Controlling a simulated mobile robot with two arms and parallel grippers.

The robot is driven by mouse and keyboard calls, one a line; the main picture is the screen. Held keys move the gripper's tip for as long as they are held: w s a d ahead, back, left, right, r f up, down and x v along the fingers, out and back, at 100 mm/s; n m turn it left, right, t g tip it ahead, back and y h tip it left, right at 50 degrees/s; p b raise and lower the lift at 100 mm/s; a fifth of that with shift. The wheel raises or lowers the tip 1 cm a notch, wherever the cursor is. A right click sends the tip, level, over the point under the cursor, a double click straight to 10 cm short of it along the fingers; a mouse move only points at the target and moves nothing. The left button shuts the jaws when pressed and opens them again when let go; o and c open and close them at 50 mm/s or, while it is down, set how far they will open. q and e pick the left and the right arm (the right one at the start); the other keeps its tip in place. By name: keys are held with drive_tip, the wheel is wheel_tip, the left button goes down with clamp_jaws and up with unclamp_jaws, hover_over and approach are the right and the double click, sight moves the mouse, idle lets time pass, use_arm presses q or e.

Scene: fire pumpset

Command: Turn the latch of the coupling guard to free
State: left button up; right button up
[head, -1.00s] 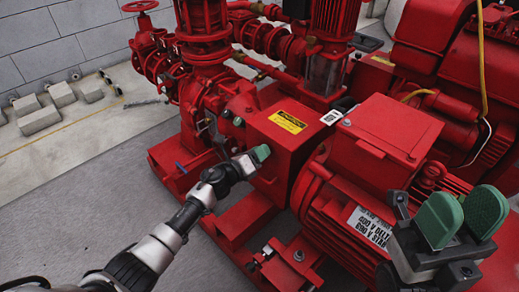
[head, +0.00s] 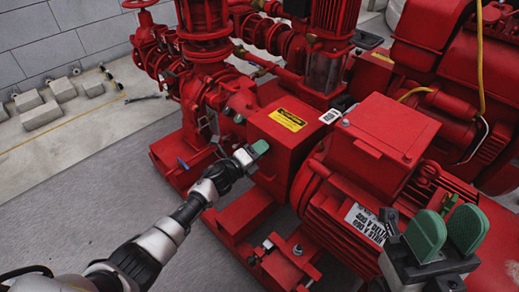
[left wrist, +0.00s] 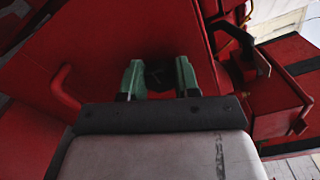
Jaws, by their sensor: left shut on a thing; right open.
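The coupling guard (head: 263,124) is a red box with a yellow warning label, in the middle of the head view. My left gripper (head: 259,148) is at the guard's near side face. In the left wrist view its two green fingers (left wrist: 159,78) stand on either side of a small dark piece, probably the latch (left wrist: 158,75), against the red face. The gripper is shut on this piece. The latch is hidden by the gripper in the head view, and its turn angle cannot be told. My right gripper (head: 447,232) is open and empty, at the lower right.
The red motor (head: 375,150) stands right of the guard, close to my right gripper. Red pump pipework (head: 205,70) rises behind the guard. The red base frame (head: 240,217) lies below my left gripper. The grey floor at the left (head: 80,200) is clear.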

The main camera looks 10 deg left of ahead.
use_arm(q)
drive_tip(key=o, duration=0.9)
drive_tip(key=shift+s+a, duration=0.15)
drive_tip(key=shift+s, duration=0.05)
drive_tip(key=p+v, duration=0.3)
drive_tip(key=v, duration=0.7)
drive_tip(key=shift+s+a, duration=0.15)
drive_tip(key=shift+s, duration=0.05)
